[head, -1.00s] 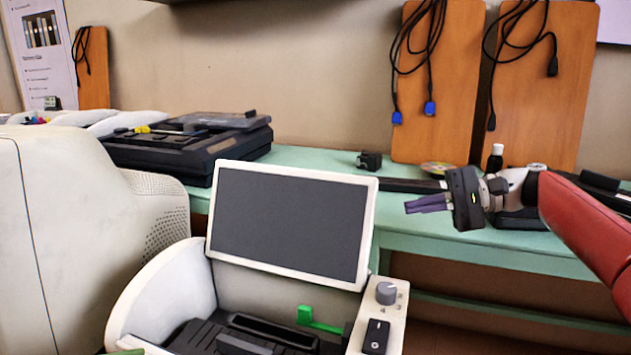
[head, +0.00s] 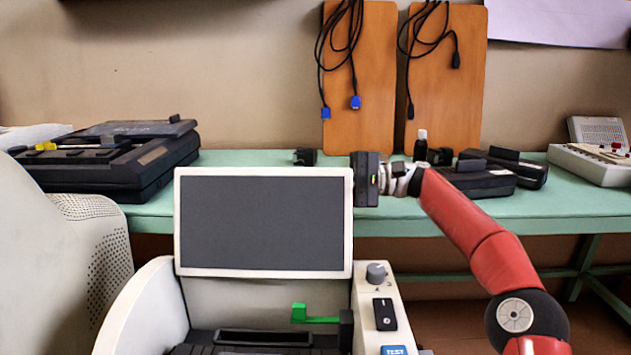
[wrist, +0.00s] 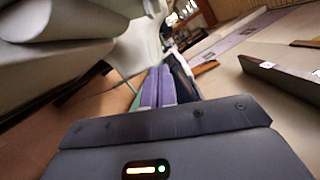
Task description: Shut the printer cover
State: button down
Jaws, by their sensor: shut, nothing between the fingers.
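The printer cover (head: 263,222), a dark grey panel in a white frame, stands raised at the back of the open white printer (head: 148,310). My gripper (head: 366,180) is at the cover's upper right edge in the head view, pointing left; its fingers are hidden behind the cover there. Whether it touches the cover I cannot tell. In the wrist view my gripper (wrist: 160,75) shows two purple fingers together with nothing between them.
A green lever (head: 318,317) sits inside the printer, with a control panel with a knob (head: 376,273) on its right. A beige rounded casing (head: 60,260) stands at left. Behind is a green table (head: 540,195) with black devices.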

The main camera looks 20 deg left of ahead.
aim_at(287, 179)
jog(key=shift+s+a+r+b, duration=0.3)
jog(key=shift+s+a, duration=0.55)
jog(key=shift+s, duration=0.35)
jog(key=shift+s+a+r+b, duration=0.2)
jog(key=shift+s+a+r, duration=0.25)
jog(key=shift+s+a, duration=0.6)
jog(key=shift+s+a+r+b, duration=0.3)
jog(key=shift+s+a, duration=0.35)
jog(key=shift+s, duration=0.7)
